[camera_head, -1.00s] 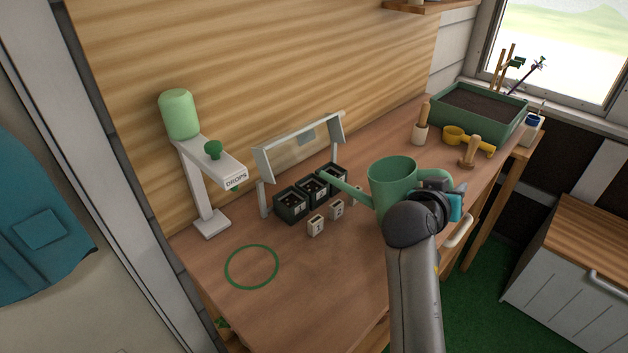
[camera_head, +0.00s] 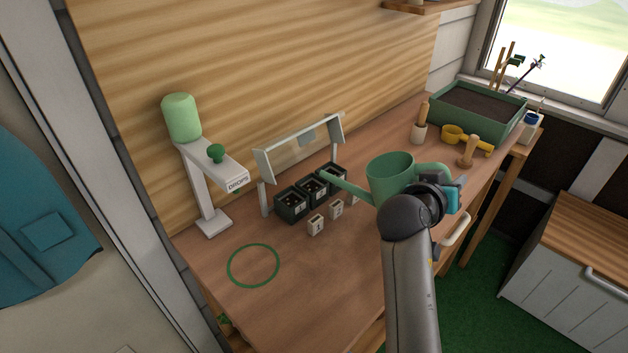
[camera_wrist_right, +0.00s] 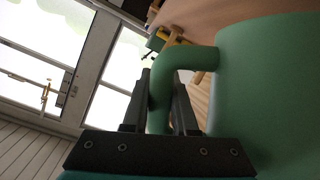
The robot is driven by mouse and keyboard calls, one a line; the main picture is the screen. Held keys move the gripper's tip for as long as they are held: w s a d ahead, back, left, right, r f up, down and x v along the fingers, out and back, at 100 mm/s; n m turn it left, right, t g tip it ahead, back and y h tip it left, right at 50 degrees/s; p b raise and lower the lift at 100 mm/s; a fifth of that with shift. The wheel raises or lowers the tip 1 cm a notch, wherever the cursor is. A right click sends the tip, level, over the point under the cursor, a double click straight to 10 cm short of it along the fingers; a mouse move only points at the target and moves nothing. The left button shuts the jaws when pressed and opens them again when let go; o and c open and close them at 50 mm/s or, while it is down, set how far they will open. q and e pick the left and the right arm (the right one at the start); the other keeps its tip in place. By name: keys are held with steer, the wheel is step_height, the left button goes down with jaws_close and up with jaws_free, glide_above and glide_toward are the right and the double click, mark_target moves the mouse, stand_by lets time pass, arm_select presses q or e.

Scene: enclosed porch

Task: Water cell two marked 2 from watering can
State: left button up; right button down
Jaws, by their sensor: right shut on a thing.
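The green watering can (camera_head: 391,182) is held above the bench, roughly upright, its long spout pointing left. The spout tip appears over the gap between the middle and far dark seed cells; its height above them is hard to judge. My right gripper (camera_head: 440,190) is shut on the can's handle; in the right wrist view its fingers (camera_wrist_right: 165,105) straddle the green handle (camera_wrist_right: 185,58). The middle cell (camera_head: 312,188) sits between the near cell (camera_head: 290,205) and the far cell. Small white markers stand in front; the middle one (camera_head: 336,210) is too small to read surely. My left gripper is out of view.
A white frame (camera_head: 262,165) stands over the cells. A white DROPS stand (camera_head: 198,190) with a green bottle is to the left. A green ring (camera_head: 253,265) marks clear bench at front left. A yellow scoop (camera_head: 455,135), wooden tools and a soil planter (camera_head: 470,125) are at the right.

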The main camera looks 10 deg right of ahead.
stand_by(0.4)
steer(key=shift+w+a+r+n+p, duration=0.15)
steer(key=shift+r+n+p, duration=0.15)
steer(key=shift+r+p, duration=0.4)
steer(key=shift+r, duration=0.15)
steer(key=shift+a+r+h+p, duration=0.15)
steer(key=shift+r+h+p, duration=0.15)
steer(key=shift+r+p, duration=0.25)
steer(key=shift+f, duration=0.15)
steer(key=shift+s+d+f+y+b, duration=0.1)
steer(key=shift+f+y+b, duration=0.1)
steer(key=shift+f+b, duration=0.45)
steer(key=shift+s+d+f+y+b, duration=0.1)
steer(key=shift+f+y+b, duration=0.15)
steer(key=shift+f, duration=0.65)
